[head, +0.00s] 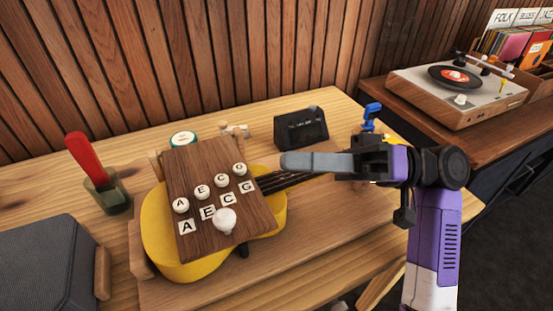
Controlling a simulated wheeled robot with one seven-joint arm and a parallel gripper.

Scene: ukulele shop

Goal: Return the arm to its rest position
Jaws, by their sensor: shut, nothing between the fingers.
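My arm comes in from the lower right, with a purple and white link. My gripper (287,161) points left, its grey fingers shut and empty. In the picture it overlaps the neck (285,180) of the yellow ukulele (160,235); I cannot tell the exact height between them. The ukulele lies on the wooden bench, its far end hidden behind my gripper. A dark brown board (190,160) covers much of its body, bearing white lettered knobs, letter tiles A, E, C, G and a plain white ball (224,220).
A small dark display (301,129) stands behind the neck, near a blue object (372,115). A red-handled thing (85,155) stands in a green holder (108,193) at left, by a grey box (40,265). A turntable (458,88) sits on the right-hand counter.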

